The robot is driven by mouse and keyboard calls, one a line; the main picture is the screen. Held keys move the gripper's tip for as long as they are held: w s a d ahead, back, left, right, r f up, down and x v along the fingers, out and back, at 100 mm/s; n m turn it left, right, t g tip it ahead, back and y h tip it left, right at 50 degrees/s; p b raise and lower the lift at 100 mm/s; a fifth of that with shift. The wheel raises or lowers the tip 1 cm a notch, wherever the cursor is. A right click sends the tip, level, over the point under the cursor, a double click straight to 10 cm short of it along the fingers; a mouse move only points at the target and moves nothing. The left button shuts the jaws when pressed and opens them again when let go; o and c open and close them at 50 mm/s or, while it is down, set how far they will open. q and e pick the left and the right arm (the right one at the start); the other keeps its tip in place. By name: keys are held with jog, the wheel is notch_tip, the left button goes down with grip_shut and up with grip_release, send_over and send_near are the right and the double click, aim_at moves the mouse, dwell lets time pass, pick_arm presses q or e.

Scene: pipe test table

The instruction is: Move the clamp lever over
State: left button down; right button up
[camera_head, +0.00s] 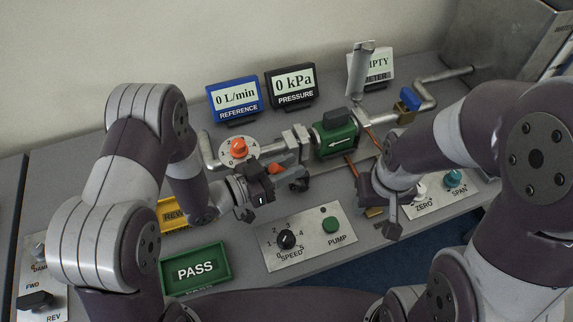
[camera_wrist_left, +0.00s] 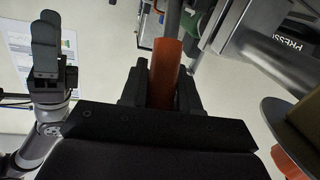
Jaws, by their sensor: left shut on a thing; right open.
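An orange lever (camera_head: 277,169) lies low in front of the pipe, just left of the green meter (camera_head: 336,142). My left gripper (camera_head: 284,178) is shut on this lever. In the left wrist view the orange lever (camera_wrist_left: 164,72) stands between the two dark jaws, and its lower end is hidden by them. A pale metal clamp block (camera_head: 297,138) sits on the pipe behind the gripper, at the left end of the meter. My right gripper (camera_head: 384,217) is open and apart from the lever, in front of the meter's right side.
An orange valve knob (camera_head: 238,148) is on the pipe at left. Displays for reference (camera_head: 234,97) and pressure (camera_head: 291,85) stand behind. A grey upright piece (camera_head: 358,75) rises right of the meter. The pump panel (camera_head: 305,238) and green PASS tray (camera_head: 194,270) lie in front.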

pick_arm(q)
jog(key=d+y+p, duration=0.1)
jog(key=p, duration=0.1)
jog(key=d+r+g+y+p, duration=0.1)
jog(key=p, duration=0.2)
jog(key=w+d+y+p, duration=0.1)
jog(key=y+p, duration=0.1)
jog(key=shift+d+r+m+g, duration=0.3)
jog(key=shift+r+g, duration=0.05)
jog(key=shift+g, duration=0.05)
jog(key=d+f+g+y+p, duration=0.1)
jog(key=d+y+p, duration=0.1)
jog(key=y+p, duration=0.1)
jog(key=w+d+f+g+y+p, duration=0.1)
jog(key=d+y+p, duration=0.1)
jog(key=p, duration=0.2)
jog(key=w+d+f+g+y+p, duration=0.1)
jog(key=d+y+p, duration=0.1)
jog(key=y+p, duration=0.1)
jog(key=shift+w+f+m+y+p, duration=0.1)
jog(key=shift+f+m+y+p, duration=0.25)
jog(key=shift+p, duration=0.4)
jog(key=c, duration=0.9)
grip_release()
jog(key=shift+d+f, duration=0.1)
